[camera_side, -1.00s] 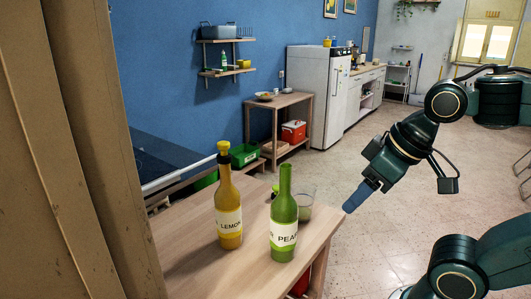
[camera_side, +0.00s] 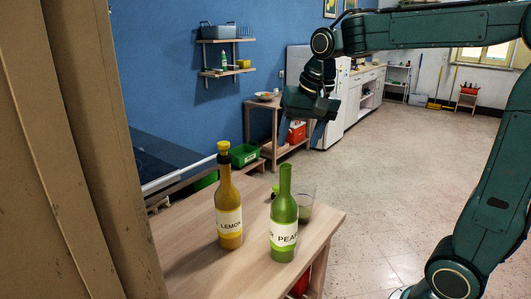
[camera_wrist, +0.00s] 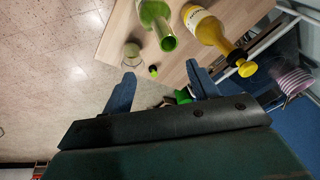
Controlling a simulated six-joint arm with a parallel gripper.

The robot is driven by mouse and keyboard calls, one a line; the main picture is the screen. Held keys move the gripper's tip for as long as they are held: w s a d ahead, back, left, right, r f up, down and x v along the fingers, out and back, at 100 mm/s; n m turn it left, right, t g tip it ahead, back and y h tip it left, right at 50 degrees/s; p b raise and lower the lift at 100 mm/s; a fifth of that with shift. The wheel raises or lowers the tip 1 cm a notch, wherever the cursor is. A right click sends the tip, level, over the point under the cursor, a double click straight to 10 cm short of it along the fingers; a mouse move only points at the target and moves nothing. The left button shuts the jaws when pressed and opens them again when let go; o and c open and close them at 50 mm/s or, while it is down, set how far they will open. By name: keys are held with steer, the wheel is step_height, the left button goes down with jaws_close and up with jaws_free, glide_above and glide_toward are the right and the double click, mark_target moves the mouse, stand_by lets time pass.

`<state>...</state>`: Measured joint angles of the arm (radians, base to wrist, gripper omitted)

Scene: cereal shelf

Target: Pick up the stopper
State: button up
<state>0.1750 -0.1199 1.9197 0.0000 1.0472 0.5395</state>
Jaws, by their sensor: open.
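A small green stopper (camera_wrist: 153,70) lies on the wooden table beside the glass in the wrist view. In the side view it shows as a small green piece (camera_side: 275,190) behind the green bottle, partly hidden. The green PEAR bottle (camera_side: 284,220) stands upright with an open neck; it also shows in the wrist view (camera_wrist: 157,18). The yellow LEMON bottle (camera_side: 229,205) stands to its left with a yellow stopper (camera_side: 223,147) in its neck. My gripper (camera_side: 306,130) is open and empty, pointing down above and behind the table. Its blue fingers (camera_wrist: 162,84) are apart in the wrist view.
A clear glass (camera_side: 306,207) stands on the table (camera_side: 185,240) just right of the small stopper. A brown post stands at the left. A white fridge (camera_side: 335,130), a wooden side table and a green crate (camera_side: 243,155) are behind.

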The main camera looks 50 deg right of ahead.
steer(key=w+d+f+m+g, duration=0.1)
steer(key=w+d+f+m, duration=0.15)
steer(key=w+d, duration=0.35)
steer(key=m+g, duration=0.2)
steer(key=m, duration=0.8)
glide_above(276, 186)
step_height(276, 186, down, 15)
steer(key=shift+a+r+y, duration=0.1)
steer(key=shift+r+y, duration=0.05)
steer(key=shift+y, duration=0.15)
steer(key=shift+s, duration=0.1)
steer(key=shift+f, duration=4.35)
steer(key=shift+f, duration=2.55)
